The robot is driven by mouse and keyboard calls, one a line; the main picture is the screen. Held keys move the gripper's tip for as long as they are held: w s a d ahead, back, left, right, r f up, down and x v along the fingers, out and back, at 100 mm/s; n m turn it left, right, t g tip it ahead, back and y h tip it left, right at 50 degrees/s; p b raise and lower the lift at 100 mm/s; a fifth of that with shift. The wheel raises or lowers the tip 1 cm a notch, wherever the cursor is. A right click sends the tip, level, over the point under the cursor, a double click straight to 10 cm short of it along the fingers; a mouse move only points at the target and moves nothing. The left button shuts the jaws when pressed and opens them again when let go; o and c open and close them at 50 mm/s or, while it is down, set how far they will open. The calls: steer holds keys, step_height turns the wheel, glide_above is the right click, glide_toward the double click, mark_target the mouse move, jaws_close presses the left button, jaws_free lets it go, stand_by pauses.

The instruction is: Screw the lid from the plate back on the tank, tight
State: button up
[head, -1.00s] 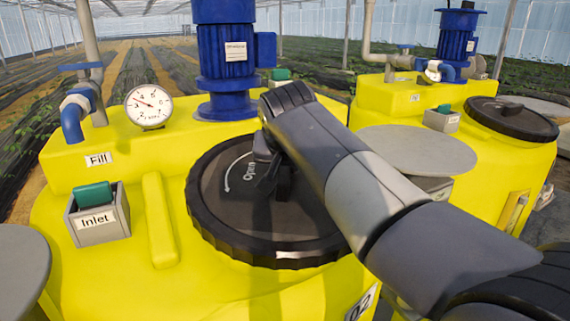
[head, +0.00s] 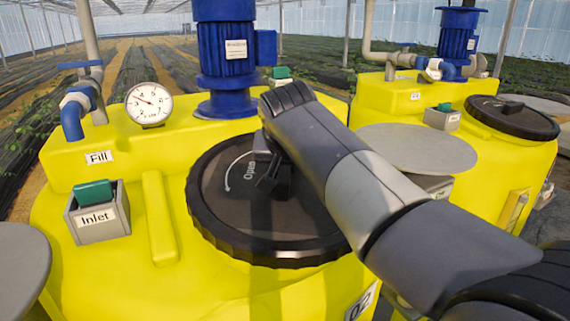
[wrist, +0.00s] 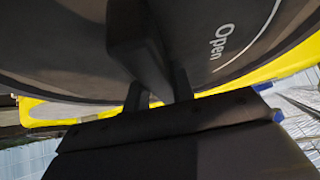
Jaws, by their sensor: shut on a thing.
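The black ribbed lid (head: 215,215) lies over the opening on top of the yellow tank (head: 110,265) marked 02. It looks level; whether it is tight cannot be told. Its top carries the word "Open" and a white curved arrow. My gripper (head: 272,178) points down at the lid's middle and is shut on its raised handle, mostly hidden by my arm. In the wrist view the two fingers (wrist: 158,92) straddle the dark handle bar (wrist: 130,40) of the lid (wrist: 60,60).
A grey round plate (head: 415,148) stands right of the lid, empty. Another grey disc (head: 20,268) is at the left edge. A blue motor (head: 225,60), pressure gauge (head: 149,104) and Inlet box (head: 97,213) surround the lid. A second tank has its own black lid (head: 512,117).

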steer(key=shift+w+a+f+b, duration=0.1)
steer(key=shift+w+f+b, duration=0.05)
steer(key=shift+f+b, duration=0.8)
stand_by(0.7)
steer(key=shift+f, duration=0.1)
stand_by(0.6)
steer(key=o, duration=1.2)
steer(key=shift+f, duration=0.2)
steer(key=shift+o, duration=0.9)
steer(key=shift+r, duration=0.1)
jaws_close()
